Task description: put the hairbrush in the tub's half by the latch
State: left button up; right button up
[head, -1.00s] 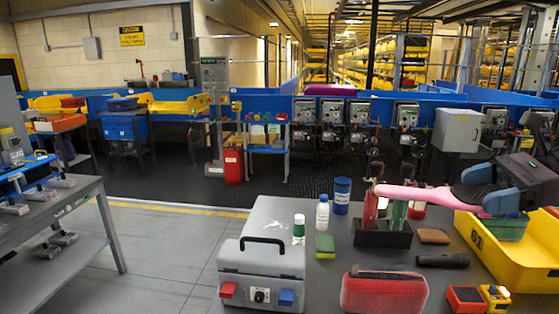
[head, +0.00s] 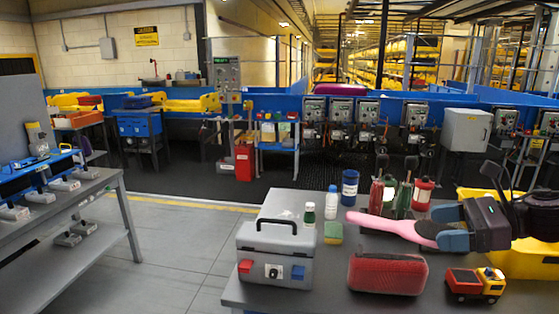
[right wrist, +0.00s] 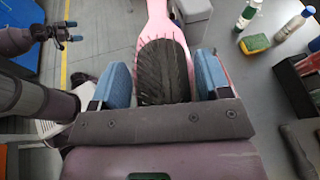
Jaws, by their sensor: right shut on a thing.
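The hairbrush (head: 385,224) has a pink handle and dark bristles. My right gripper (head: 452,228) is shut on its head and holds it above the table, handle pointing left. In the right wrist view the dark bristles (right wrist: 163,75) lie between the blue fingers (right wrist: 162,85). The yellow tub (head: 535,262) stands at the right edge, right of the gripper; my arm covers much of it, and its inside and any latch are hidden. My left gripper (right wrist: 73,31) shows small at the upper left of the right wrist view, its blue fingertips apart and empty.
A grey toolbox (head: 275,254), red case (head: 388,273) and toy truck (head: 475,284) stand along the table's front. Behind are a green-capped bottle (head: 309,214), white bottle (head: 332,202), sponge (head: 333,233), blue can (head: 349,187) and a screwdriver caddy, partly hidden by the brush.

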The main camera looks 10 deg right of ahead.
jog(key=s+a+f+m+t+h, duration=0.1)
jog(key=a+f+m+t+h, duration=0.3)
jog(key=a+f+m+h, duration=0.3)
jog(key=s+a+f+m+t+h, duration=0.1)
jog(key=a+f+m+t+h, duration=0.2)
jog(key=a+f+m+h, duration=0.5)
pick_arm(q)
jog(key=shift+g, duration=0.3)
jog(key=f+b, duration=0.5)
jog(key=b, duration=0.1)
jog(key=shift+s+d+f, duration=0.15)
jog(key=shift+s+f, duration=0.1)
jog(key=shift+f, duration=0.15)
pick_arm(e)
notch_tip(320, 180, down, 8)
jog(key=a+n+y, duration=0.1)
jog(key=y, duration=0.1)
jog(key=shift+w+a+g+y, duration=0.15)
jog(key=shift+a+g+y, duration=0.15)
jog(key=shift+y, duration=0.1)
